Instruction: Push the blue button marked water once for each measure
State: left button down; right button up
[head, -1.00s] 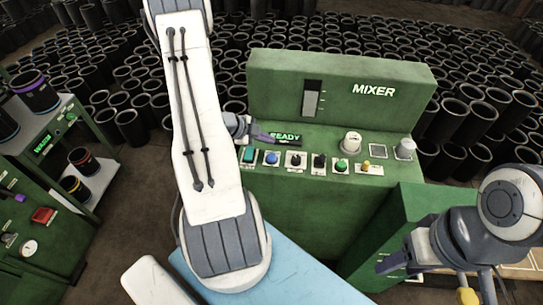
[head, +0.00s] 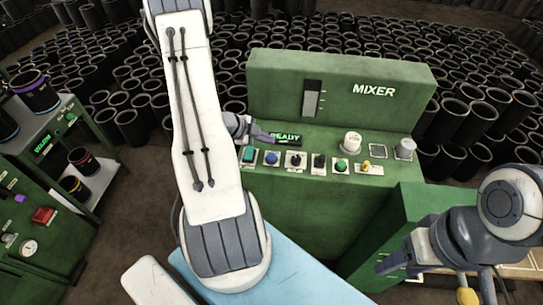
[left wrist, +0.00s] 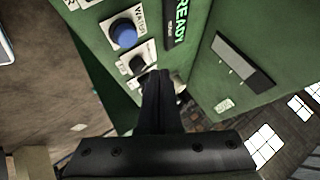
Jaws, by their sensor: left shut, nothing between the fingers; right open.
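The blue button (head: 271,158) sits on a white plate on the green mixer's sloping control panel, in a row with other controls. In the left wrist view the blue button (left wrist: 124,34) shows large, beside a label reading WATER. My left gripper (head: 268,138) is shut and empty, above the panel near the READY display and behind the button in the head view. In the left wrist view its dark fingers (left wrist: 157,78) are together, apart from the blue button. My right gripper (head: 384,260) is open and empty at the lower right, away from the row of controls.
The green mixer (head: 405,77) has a lit READY display (head: 285,138), a green button (head: 341,165), black knobs (head: 319,160) and a yellow switch (head: 367,167). A green side cabinet (head: 400,215) stands at right. Another machine (head: 45,245) stands at left. Many black sleeves fill the background.

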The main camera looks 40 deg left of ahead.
dwell(0.6)
pick_arm(q)
jog(key=w+d+r+g+y+b, duration=0.1)
jog(key=w+d+r+y+b, duration=0.1)
jog(key=w+d, duration=0.25)
jog(key=s+d+r+n+g+y+b, duration=0.1)
jog(key=d+r+n+b, duration=0.15)
jog(key=d, duration=0.55)
jog(key=s+d+r+n+g+y+b, duration=0.1)
jog(key=d+r+n+y+b, duration=0.15)
jog(key=d, duration=0.55)
jog(key=s+d+r+g+h, duration=0.1)
jog(key=s+d, duration=0.3)
jog(key=s, duration=0.3)
jog(key=s+d+n+g+h+b, duration=0.1)
jog(key=s+d+g, duration=0.1)
jog(key=s+d, duration=0.3)
jog(key=s+d+r+g+h+b, duration=0.1)
jog(key=s+d, duration=0.4)
jog(key=s, duration=0.5)
jog(key=shift+s+r+g, duration=0.3)
jog(key=shift+s+g, duration=0.1)
jog(key=shift+g, duration=0.3)
jog(key=shift+d, duration=0.25)
